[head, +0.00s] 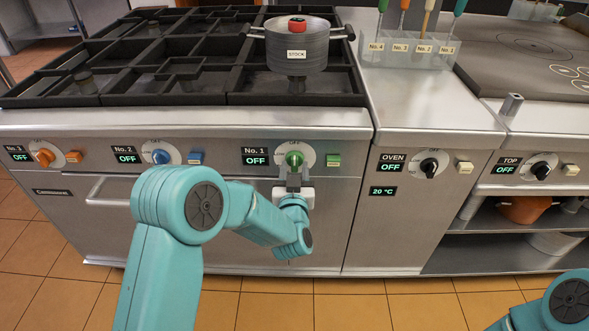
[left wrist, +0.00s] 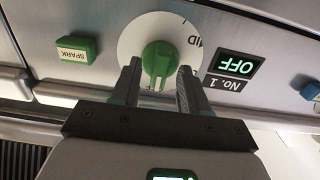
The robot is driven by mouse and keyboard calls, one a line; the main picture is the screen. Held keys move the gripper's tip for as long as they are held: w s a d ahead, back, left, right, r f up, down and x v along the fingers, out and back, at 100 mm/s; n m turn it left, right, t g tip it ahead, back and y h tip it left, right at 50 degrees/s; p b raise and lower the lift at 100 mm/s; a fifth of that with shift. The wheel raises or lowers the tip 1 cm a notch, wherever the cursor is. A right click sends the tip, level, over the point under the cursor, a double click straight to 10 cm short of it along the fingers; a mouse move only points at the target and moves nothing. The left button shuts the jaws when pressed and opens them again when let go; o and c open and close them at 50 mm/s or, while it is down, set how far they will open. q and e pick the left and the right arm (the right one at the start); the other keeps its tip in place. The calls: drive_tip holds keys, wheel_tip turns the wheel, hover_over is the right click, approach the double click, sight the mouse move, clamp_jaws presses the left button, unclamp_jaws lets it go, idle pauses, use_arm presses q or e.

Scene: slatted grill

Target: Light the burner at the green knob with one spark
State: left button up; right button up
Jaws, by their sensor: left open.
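The green knob (head: 294,158) of burner No. 1 sits on a white dial on the stove's front panel. My left gripper (head: 293,172) is right in front of it. In the left wrist view the open jaws (left wrist: 158,72) stand on either side of the green knob (left wrist: 158,60), and I cannot tell whether they touch it. The green spark button (head: 333,160) is just right of the dial; it also shows in the left wrist view (left wrist: 77,54). The No. 1 display (head: 256,160) reads OFF. My right gripper is out of view.
A lidded stock pot (head: 297,50) stands on the grates (head: 180,60) above. Orange (head: 44,157) and blue (head: 160,157) knobs with matching buttons lie to the left. The black oven knob (head: 429,166) is to the right. An oven handle (head: 110,190) runs below the panel.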

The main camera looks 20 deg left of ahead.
use_arm(q)
drive_tip(key=shift+w+a, duration=0.1)
drive_tip(key=shift+w, duration=0.2)
clamp_jaws()
drive_tip(key=shift+f+n+b, duration=0.2)
drive_tip(key=shift+n+b, duration=0.2)
drive_tip(key=shift+b, duration=0.35)
drive_tip(key=n+b, duration=0.5)
drive_tip(key=b, duration=0.2)
drive_tip(key=shift+f, duration=0.1)
drive_tip(key=shift+r+n+b, duration=0.2)
drive_tip(key=shift+n+b, duration=0.9)
drive_tip(key=shift+b, duration=0.05)
